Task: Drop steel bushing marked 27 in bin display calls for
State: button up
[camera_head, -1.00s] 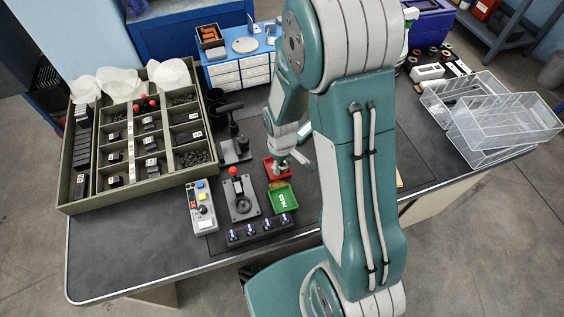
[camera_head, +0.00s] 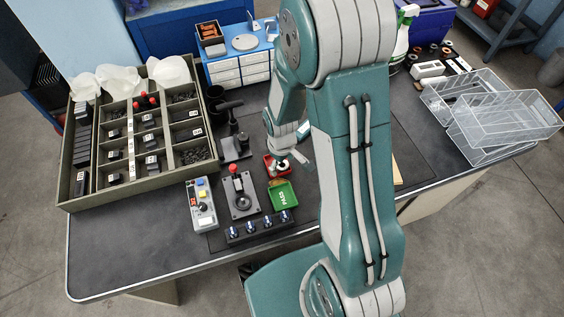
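My gripper (camera_head: 283,158) is low over a small red bin (camera_head: 269,163) at the middle of the bench and hides part of it. A small pale, ring-like shape (camera_head: 283,164) shows at or just under the fingertips; I cannot tell whether it is the bushing, or whether it is held. No mark 27 is readable. A green bin marked PASS (camera_head: 281,195) sits just in front of the red one. A grey box (camera_head: 202,205) with coloured buttons and a small pale panel stands at the left; no reading on it is legible.
A black stand with a red-knobbed lever (camera_head: 240,195) and a black strip with several blue-lit posts (camera_head: 259,229) are close by. A divided parts tray (camera_head: 68,190) fills the bench's left. The front left bench top is bare.

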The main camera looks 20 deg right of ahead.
jog(key=shift+r, duration=0.1)
notch_tip(320, 180, up, 12)
jog(key=shift+a, duration=0.15)
dwell(0.6)
jog(key=shift+w, duration=0.1)
jog(key=shift+r, duration=2.35)
